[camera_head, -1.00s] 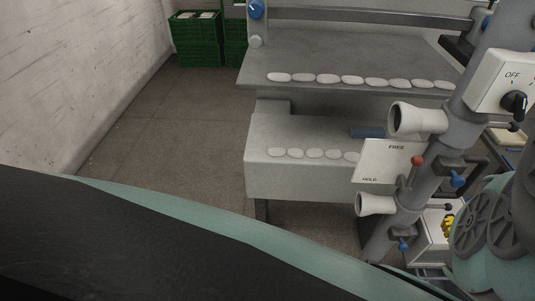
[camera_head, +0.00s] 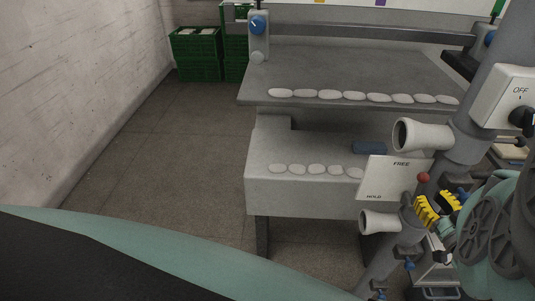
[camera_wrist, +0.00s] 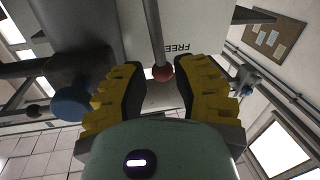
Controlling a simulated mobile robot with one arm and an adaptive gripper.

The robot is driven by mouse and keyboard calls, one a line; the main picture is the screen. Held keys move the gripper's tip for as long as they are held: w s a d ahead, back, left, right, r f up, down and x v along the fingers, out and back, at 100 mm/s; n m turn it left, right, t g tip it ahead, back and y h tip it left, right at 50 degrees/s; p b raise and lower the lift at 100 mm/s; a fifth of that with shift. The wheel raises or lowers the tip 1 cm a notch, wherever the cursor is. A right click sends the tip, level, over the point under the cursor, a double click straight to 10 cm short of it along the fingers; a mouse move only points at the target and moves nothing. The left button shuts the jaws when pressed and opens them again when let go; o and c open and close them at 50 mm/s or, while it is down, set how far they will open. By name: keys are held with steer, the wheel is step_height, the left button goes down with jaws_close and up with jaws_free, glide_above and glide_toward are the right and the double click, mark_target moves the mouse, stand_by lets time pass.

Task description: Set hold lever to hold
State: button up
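The hold lever has a thin rod and a red ball knob (camera_head: 423,177). The knob is up near the FREE end of the white FREE/HOLD plate (camera_head: 388,178); HOLD is marked lower down. My gripper (camera_head: 438,207), with yellow and black fingers, is just below and right of the knob in the head view. In the wrist view the red knob (camera_wrist: 162,73) shows between the two spread fingers (camera_wrist: 164,90), with a gap on each side. The gripper is open. Whether the knob is within the fingers' depth or beyond them I cannot tell.
White funnel-shaped parts (camera_head: 418,134) stick out from the grey post above and below the plate. A white box with an OFF switch (camera_head: 505,97) is at upper right. A grey bench (camera_head: 330,70) stands behind. Floor (camera_head: 150,160) is clear on the left.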

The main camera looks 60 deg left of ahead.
mark_target(422, 186)
steer(key=shift+x, duration=2.6)
jaws_close()
steer(key=shift+r, duration=0.1)
